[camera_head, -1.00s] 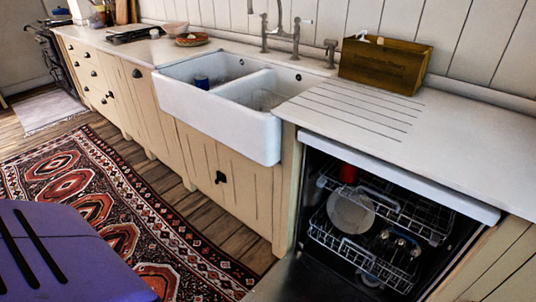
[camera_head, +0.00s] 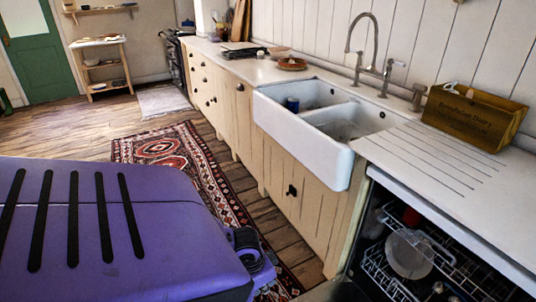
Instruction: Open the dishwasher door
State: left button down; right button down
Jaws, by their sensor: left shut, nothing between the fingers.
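The dishwasher (camera_head: 372,235) is under the counter at the lower right, partly cut off by the picture's edge. Its front is open, and its wire racks (camera_head: 378,262) show inside with a pale round dish (camera_head: 409,254) and a red item (camera_head: 411,217). A sliver of the lowered door (camera_head: 335,292) shows at the bottom edge; the rest is out of view. My right gripper is not in view.
A white double sink (camera_head: 318,150) projects from the beige cabinets (camera_head: 300,205). A wooden box (camera_head: 473,118) stands on the counter (camera_head: 445,165). A patterned rug (camera_head: 165,145) lies on the wooden floor (camera_head: 85,130). Open floor lies toward the green door (camera_head: 38,55).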

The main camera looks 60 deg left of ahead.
pick_arm(q)
jog(key=s+b+x, duration=0.1)
jog(key=s+x, duration=0.1)
jog(key=x, duration=1)
jog(key=shift+s+f+b, duration=0.35)
jog(key=shift+s+f, duration=0.05)
jog(key=shift+a, duration=0.1)
